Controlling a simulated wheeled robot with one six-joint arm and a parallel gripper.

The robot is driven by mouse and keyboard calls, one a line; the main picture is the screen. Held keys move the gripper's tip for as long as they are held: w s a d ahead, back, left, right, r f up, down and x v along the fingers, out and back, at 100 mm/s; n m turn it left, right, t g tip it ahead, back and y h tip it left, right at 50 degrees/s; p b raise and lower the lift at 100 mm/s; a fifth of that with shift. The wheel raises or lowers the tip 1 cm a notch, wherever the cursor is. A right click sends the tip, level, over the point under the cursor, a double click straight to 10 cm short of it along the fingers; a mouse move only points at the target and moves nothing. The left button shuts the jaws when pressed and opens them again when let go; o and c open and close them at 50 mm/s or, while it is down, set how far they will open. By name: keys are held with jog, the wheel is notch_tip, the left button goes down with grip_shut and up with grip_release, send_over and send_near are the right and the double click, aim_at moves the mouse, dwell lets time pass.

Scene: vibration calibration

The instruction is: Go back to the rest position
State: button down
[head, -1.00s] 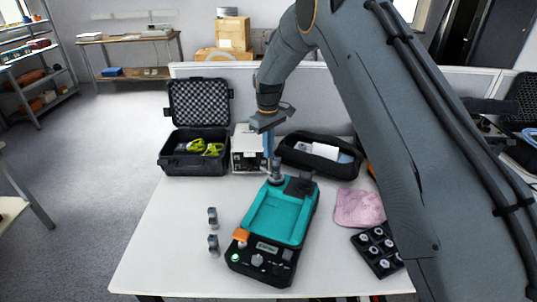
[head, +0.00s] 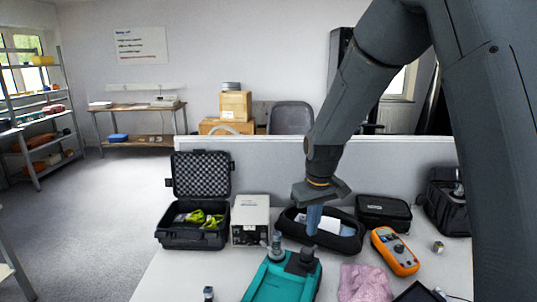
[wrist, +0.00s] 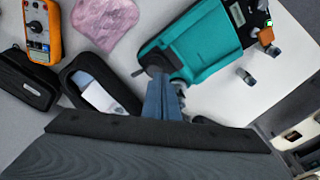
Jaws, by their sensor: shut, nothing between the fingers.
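My gripper (head: 314,221) hangs from my arm with its blue fingers pointing down, shut and empty. It is in front of the open black soft case (head: 346,240), above the table. The teal calibrator (head: 284,282) stands at the bottom of the head view, its front cut off, nearer to the camera and left of the gripper.
A white instrument box (head: 250,221) and an open black hard case (head: 193,237) stand at the back left. An orange multimeter (head: 395,252), a small black case (head: 383,212) and a pink cloth (head: 364,283) lie to the right. A low partition (head: 270,165) closes the table's back.

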jog(key=s+d+f+m, duration=0.1)
jog(key=s+d+m, duration=0.1)
jog(key=s, duration=0.8)
jog(key=s+d+f+m+b, duration=0.1)
jog(key=s+d, duration=0.4)
jog(key=s, duration=0.5)
jog(key=shift+s+m+b, duration=0.25)
jog(key=shift+m+b, duration=0.05)
jog(key=shift+m, duration=0.3)
